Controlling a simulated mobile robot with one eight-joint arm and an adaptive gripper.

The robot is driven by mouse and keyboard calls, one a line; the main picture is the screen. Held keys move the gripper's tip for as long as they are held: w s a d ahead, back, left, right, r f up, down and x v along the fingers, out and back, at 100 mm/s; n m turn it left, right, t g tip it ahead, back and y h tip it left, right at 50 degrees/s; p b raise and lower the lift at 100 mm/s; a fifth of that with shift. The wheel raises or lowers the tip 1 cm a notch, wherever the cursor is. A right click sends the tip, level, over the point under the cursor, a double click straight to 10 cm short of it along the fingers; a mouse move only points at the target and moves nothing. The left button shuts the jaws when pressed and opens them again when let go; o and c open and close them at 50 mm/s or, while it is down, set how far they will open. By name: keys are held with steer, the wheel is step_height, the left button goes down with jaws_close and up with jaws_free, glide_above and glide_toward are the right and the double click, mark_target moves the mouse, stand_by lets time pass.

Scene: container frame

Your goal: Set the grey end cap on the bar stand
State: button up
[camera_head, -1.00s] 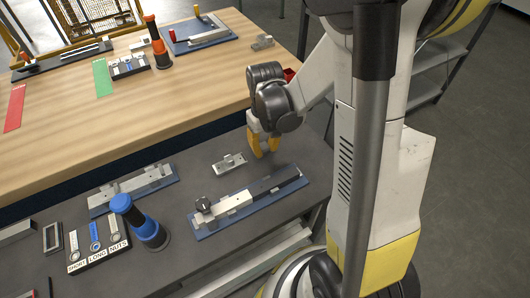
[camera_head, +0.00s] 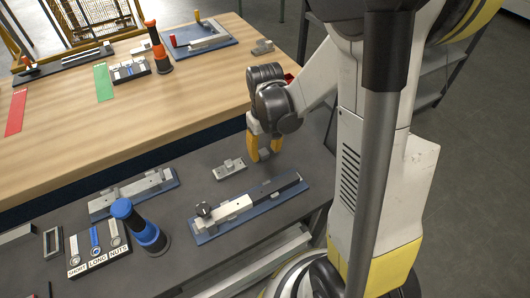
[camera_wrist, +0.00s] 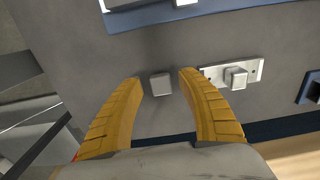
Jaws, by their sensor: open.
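A small grey block, which looks like the end cap (camera_wrist: 160,84), lies on the dark table between my fingertips in the wrist view. My gripper (camera_wrist: 160,78) is open, with one yellow finger on each side of the block and gaps on both sides. In the head view my gripper (camera_head: 264,156) points down at the right part of the dark table; the small block cannot be made out there. A blue-based stand with a silver and dark bar (camera_head: 262,199), likely the bar stand, lies nearer the camera. Its blue edge (camera_wrist: 225,8) shows in the wrist view.
A silver plate with a raised block (camera_head: 229,169) lies left of my gripper. A second blue-based stand (camera_head: 134,194), a blue-and-black post (camera_head: 140,228) and a labelled tray (camera_head: 97,248) stand further left. A wooden table (camera_head: 150,110) with more parts is behind.

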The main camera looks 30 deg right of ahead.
step_height(320, 180, up, 10)
steer(key=p, duration=0.3)
step_height(320, 180, up, 6)
steer(key=t, duration=0.2)
glide_above(265, 154)
steer(key=s+a, duration=0.3)
steer(key=s+a+r+t, duration=0.5)
steer(key=s, duration=0.1)
steer(key=shift+r, duration=0.15)
steer(key=shift+a, duration=0.1)
